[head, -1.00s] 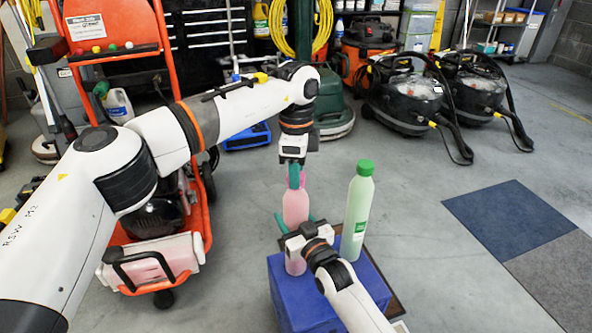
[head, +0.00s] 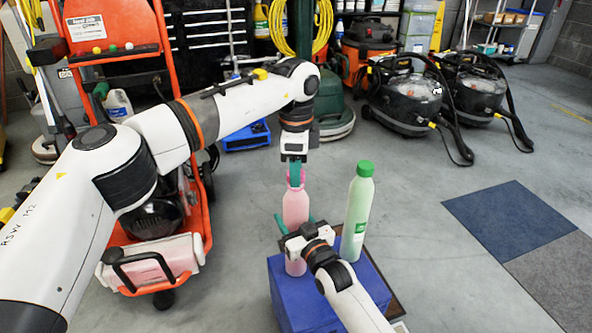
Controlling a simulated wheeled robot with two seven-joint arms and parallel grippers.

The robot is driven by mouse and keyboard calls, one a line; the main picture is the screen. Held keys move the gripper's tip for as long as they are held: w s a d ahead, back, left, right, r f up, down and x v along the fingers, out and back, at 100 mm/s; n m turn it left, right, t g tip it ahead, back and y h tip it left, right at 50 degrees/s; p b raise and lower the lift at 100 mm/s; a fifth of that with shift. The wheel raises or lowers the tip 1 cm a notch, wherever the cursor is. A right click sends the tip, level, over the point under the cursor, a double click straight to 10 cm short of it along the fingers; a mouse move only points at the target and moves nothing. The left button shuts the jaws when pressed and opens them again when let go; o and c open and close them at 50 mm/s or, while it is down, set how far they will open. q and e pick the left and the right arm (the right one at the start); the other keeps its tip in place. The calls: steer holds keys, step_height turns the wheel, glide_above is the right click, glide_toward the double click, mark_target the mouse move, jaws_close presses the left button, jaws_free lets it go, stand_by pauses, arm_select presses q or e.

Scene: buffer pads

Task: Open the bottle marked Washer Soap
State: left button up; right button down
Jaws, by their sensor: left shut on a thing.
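My right gripper (head: 297,220) comes in from the lower right at the bottle's lower half. Its teal fingers lie on either side of the bottle; whether they press on it is unclear. A green bottle (head: 357,212) with a green cap and an unreadable label stands upright just to the right.
The blue box (head: 291,300) is under or close behind the bottles, partly hidden by my right arm. An orange cart (head: 196,215) stands at left. Black vacuum machines (head: 405,95) stand at the back right. Floor mats (head: 510,222) lie at right, with open floor between.

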arm_select(q)
steer(key=shift+r, duration=0.75)
steer(key=shift+r, duration=2)
arm_select(e)
steer(key=shift+c, duration=2.4)
jaws_free()
steer(key=shift+s+d, duration=0.1)
arm_select(q)
steer(key=shift+r+p, duration=0.25)
steer(key=shift+p, duration=0.1)
arm_select(e)
steer(key=shift+s+d, duration=0.15)
steer(key=shift+s, duration=0.15)
arm_select(q)
step_height(320, 180, up, 4)
steer(key=p, duration=0.4)
arm_select(e)
steer(key=v, duration=1.1)
